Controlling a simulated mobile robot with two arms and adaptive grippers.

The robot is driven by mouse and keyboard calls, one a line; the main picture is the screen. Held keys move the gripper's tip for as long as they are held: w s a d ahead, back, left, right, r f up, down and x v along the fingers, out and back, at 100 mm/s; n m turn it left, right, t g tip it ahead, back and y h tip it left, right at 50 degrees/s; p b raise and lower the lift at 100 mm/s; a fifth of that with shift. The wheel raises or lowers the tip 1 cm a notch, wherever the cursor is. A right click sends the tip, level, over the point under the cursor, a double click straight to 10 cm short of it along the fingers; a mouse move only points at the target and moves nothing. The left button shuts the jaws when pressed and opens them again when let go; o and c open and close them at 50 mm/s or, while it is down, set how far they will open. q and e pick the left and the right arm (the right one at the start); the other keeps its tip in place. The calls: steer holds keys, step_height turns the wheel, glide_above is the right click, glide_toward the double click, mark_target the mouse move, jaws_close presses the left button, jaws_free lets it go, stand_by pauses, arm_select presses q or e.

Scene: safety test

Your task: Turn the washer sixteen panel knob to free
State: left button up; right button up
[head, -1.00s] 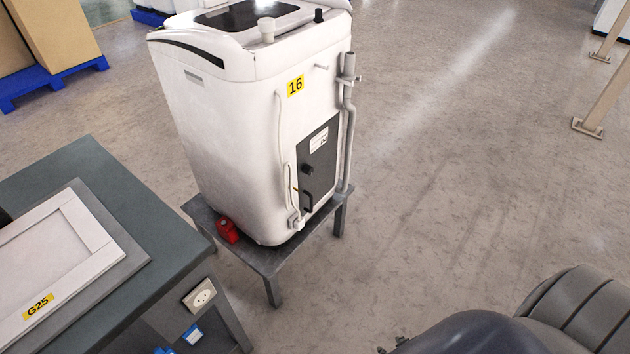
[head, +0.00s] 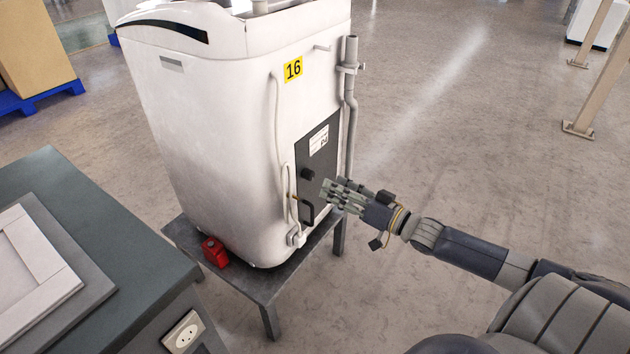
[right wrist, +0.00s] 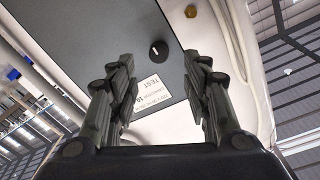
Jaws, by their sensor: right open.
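The white washer (head: 215,130) with a yellow 16 label (head: 293,68) stands on a low grey metal stand (head: 262,284). Its dark side panel (head: 322,160) carries a small black round knob (head: 308,174) and a black handle (head: 307,212). My right gripper (head: 328,192) is open and empty, just right of the knob and in front of the panel. In the right wrist view the knob (right wrist: 158,51), with a white mark, lies beyond and between the two open fingers (right wrist: 157,92), apart from them. My left gripper is not in view.
A red object (head: 215,252) sits on the stand's front left. A grey pipe (head: 351,110) runs up the washer's right side, and a white hose (head: 278,130) runs left of the panel. A dark workbench (head: 120,225) stands at left.

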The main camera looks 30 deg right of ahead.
mark_target(312, 177)
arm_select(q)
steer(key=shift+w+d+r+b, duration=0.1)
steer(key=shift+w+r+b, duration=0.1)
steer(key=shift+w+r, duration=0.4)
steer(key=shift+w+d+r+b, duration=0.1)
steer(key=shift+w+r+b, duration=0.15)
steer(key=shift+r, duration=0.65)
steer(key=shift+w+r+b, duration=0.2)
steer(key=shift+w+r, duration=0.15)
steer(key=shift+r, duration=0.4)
arm_select(e)
steer(key=shift+x, duration=3.75)
steer(key=shift+f, duration=0.1)
jaws_close()
